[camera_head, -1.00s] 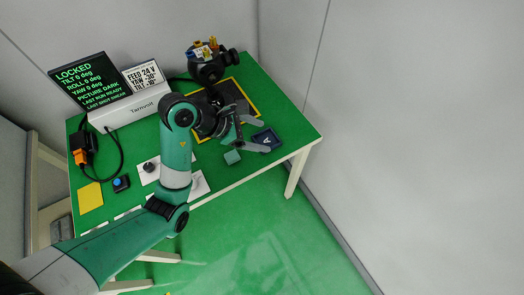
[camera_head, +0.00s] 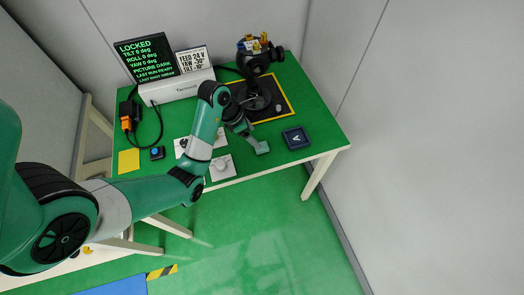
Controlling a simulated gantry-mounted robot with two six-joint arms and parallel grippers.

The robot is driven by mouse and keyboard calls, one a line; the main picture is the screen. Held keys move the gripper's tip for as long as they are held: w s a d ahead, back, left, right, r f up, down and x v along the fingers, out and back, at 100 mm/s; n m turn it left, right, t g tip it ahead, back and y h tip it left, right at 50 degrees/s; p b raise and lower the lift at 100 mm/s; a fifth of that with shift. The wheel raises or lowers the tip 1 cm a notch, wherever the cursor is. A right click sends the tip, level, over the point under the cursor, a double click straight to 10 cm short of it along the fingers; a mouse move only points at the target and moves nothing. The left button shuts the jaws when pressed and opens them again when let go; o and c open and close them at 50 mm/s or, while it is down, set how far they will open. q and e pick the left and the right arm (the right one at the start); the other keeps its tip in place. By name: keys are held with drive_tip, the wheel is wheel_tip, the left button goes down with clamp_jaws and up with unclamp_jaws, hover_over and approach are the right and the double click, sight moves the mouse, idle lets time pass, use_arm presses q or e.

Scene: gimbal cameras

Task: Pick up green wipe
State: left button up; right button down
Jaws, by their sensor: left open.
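The small pale green wipe (camera_head: 262,148) lies on the green table near its front edge, left of the dark blue pad marked "A". My left gripper (camera_head: 254,139) reaches down over the table right at the wipe. Its jaws are open, though the fingers are small and partly hidden. I cannot tell whether they touch the wipe. My right gripper is not in view.
The dark blue "A" pad (camera_head: 296,138) sits close right of the wipe. A black camera gimbal (camera_head: 257,59) stands behind on a yellow-edged mat (camera_head: 283,102). A white console (camera_head: 176,90) with a screen is at back left. White cards with knobs (camera_head: 222,172) lie to the left.

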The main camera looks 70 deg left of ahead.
use_arm(q)
drive_tip(key=shift+b+x, duration=0.45)
drive_tip(key=shift+x, duration=0.75)
drive_tip(key=shift+f, duration=0.3)
drive_tip(key=shift+r, duration=0.1)
drive_tip(key=b+x, duration=0.2)
drive_tip(key=x, duration=0.1)
drive_tip(key=b+x, duration=0.1)
drive_tip(key=shift+s+f, duration=0.2)
drive_tip(key=shift+f, duration=0.2)
drive_tip(key=shift+w+d+f+b, duration=0.1)
drive_tip(key=shift+w+f+b, duration=0.1)
drive_tip(key=shift+f+b, duration=0.15)
drive_tip(key=shift+r, duration=0.15)
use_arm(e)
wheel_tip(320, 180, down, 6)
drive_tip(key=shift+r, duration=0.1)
use_arm(q)
clamp_jaws()
drive_tip(key=shift+r, duration=0.1)
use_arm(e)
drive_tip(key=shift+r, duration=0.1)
